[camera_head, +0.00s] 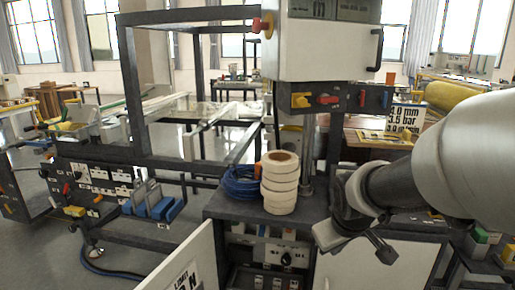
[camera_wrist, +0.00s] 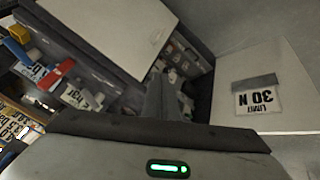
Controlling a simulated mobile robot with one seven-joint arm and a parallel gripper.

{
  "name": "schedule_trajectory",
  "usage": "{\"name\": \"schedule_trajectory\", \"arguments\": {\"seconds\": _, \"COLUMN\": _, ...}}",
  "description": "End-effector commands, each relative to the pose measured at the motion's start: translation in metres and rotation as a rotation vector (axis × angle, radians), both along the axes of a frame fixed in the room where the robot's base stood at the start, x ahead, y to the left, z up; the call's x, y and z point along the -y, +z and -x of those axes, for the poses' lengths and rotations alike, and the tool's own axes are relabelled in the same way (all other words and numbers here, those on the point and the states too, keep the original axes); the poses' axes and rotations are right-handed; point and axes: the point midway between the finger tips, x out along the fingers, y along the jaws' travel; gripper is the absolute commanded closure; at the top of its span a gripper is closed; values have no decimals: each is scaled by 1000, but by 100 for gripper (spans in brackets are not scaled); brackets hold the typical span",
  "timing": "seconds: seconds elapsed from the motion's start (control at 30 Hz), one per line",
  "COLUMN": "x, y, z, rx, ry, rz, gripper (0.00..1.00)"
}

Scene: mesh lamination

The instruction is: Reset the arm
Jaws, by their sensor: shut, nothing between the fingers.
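My arm reaches in from the right side of the head view, with a light grey link and a dark wrist. My gripper (camera_head: 383,251) hangs at its end, in front of the dark cabinet below the machine. In the wrist view my gripper (camera_wrist: 160,88) shows its dark fingers together, with nothing between them. Its housing with a green light fills the bottom of that view. The fingers appear apart from the cabinet, though the exact gap is hard to judge.
A white door panel (camera_head: 188,262) stands open at the front; its "LIMIT 30 N" label (camera_wrist: 259,99) appears upside down in the wrist view. White tape rolls (camera_head: 280,183) and a blue cable coil (camera_head: 240,182) sit on the dark cabinet top (camera_head: 228,207). Grey floor lies left.

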Motion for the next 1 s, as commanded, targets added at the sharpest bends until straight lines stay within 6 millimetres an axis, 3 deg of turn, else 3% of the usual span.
{"name": "schedule_trajectory", "arguments": {"seconds": 0.03, "x": -4, "y": 20, "z": 21, "rx": 13, "ry": -42, "rz": -28, "gripper": 100}}
{"name": "schedule_trajectory", "arguments": {"seconds": 0.2, "x": -17, "y": 52, "z": 83, "rx": 10, "ry": -160, "rz": -123, "gripper": 100}}
{"name": "schedule_trajectory", "arguments": {"seconds": 0.6, "x": -41, "y": 73, "z": 180, "rx": -8, "ry": -303, "rz": -282, "gripper": 100}}
{"name": "schedule_trajectory", "arguments": {"seconds": 0.63, "x": -40, "y": 89, "z": 179, "rx": -12, "ry": -305, "rz": -283, "gripper": 100}}
{"name": "schedule_trajectory", "arguments": {"seconds": 0.87, "x": -40, "y": 141, "z": 177, "rx": -13, "ry": -302, "rz": -278, "gripper": 100}}
{"name": "schedule_trajectory", "arguments": {"seconds": 1.0, "x": -40, "y": 180, "z": 177, "rx": -13, "ry": -302, "rz": -278, "gripper": 100}}
